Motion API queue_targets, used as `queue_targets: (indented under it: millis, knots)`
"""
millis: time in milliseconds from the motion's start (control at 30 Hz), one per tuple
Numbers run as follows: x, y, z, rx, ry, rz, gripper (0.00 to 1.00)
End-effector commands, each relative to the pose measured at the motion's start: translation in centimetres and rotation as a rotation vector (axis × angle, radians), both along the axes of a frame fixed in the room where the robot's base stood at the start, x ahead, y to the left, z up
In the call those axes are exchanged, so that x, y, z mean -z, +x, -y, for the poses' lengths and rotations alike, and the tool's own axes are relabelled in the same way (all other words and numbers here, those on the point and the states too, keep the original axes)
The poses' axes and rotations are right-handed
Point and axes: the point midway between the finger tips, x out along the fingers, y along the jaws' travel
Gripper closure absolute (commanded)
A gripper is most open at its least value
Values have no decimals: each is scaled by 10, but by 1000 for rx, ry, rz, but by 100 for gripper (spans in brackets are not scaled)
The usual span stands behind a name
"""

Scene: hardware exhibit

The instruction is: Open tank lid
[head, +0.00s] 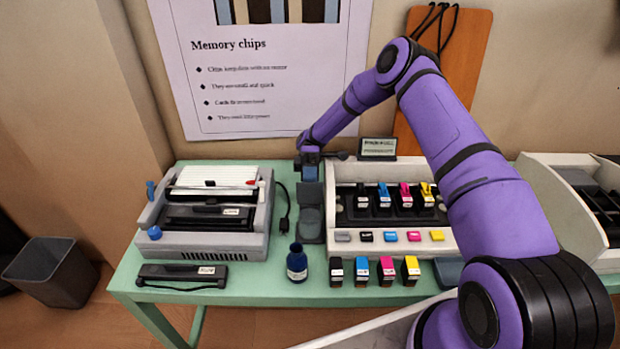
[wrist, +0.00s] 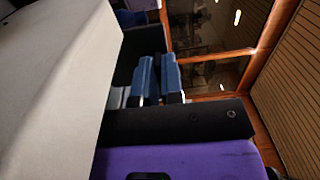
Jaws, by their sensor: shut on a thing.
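The grey ink tank (head: 310,234) stands on the green table, against the left side of the white printer. Its grey lid (head: 311,195) appears raised at the back of the tank, roughly upright. My gripper (head: 310,174) is at the top of the lid and shut on it. The contact itself is small and partly hidden by the gripper. In the wrist view, the two blue fingers of my gripper (wrist: 159,82) show close together beside a large pale surface; what lies between them is hard to make out.
A dark blue ink bottle (head: 297,263) stands in front of the tank. Several ink cartridges (head: 387,271) line the front edge, before the white printer (head: 345,172). A grey machine (head: 207,243) stands to the left, with a black cable between. A small sign (head: 377,148) stands behind the printer.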

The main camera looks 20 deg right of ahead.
Motion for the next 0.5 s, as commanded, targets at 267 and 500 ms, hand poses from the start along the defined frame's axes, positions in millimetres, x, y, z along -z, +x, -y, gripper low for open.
queue_targets:
  millis: [267,500]
  knots:
    - [0,0,0,1,-1,1,66]
    - [-1,0,0,0,0,1,66]
